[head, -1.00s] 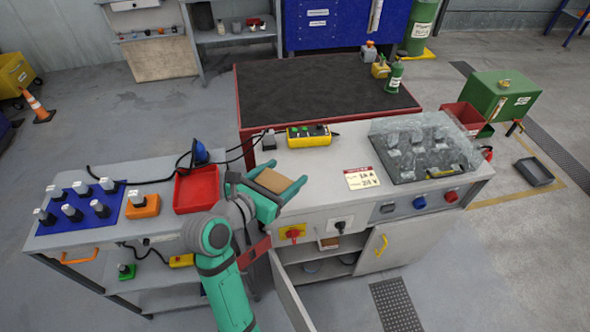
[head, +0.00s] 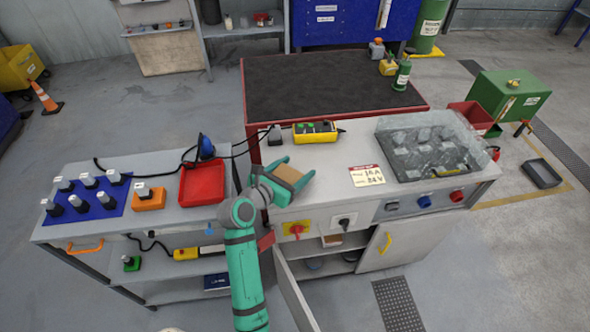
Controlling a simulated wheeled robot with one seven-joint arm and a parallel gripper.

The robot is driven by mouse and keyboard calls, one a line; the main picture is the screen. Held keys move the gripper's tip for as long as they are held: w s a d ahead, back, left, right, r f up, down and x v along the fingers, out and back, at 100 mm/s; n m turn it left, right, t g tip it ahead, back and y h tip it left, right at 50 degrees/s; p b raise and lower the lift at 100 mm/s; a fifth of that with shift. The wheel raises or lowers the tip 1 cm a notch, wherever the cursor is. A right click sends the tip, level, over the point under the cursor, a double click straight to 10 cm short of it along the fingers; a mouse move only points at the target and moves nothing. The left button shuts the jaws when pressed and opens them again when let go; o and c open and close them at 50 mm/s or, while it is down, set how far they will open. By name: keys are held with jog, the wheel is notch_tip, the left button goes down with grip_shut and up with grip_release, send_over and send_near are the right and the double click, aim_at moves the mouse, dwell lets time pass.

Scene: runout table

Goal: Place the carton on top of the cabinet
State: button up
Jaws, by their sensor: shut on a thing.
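My gripper (head: 290,178), with teal fingers, is shut on a small brown carton (head: 285,174). The carton sits between the fingers, over the left part of the cabinet's grey top. I cannot tell whether the carton touches the top. The cabinet (head: 322,160) has a light grey top and a front with switches. Its lower left door (head: 293,290) stands open and shows shelves inside. The right door (head: 388,243), with a yellow handle, looks shut.
A yellow control box (head: 315,138) stands at the back of the top, with a white label (head: 366,176) and a clear cover (head: 425,150) to the right. A side cart left holds a red tray (head: 203,185). The top's front middle is clear.

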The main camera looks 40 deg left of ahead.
jog(key=shift+f, duration=0.2)
jog(key=o, duration=1.2)
jog(key=shift+s+a, duration=0.15)
jog(key=shift+r, duration=0.1)
jog(key=v, duration=1.2)
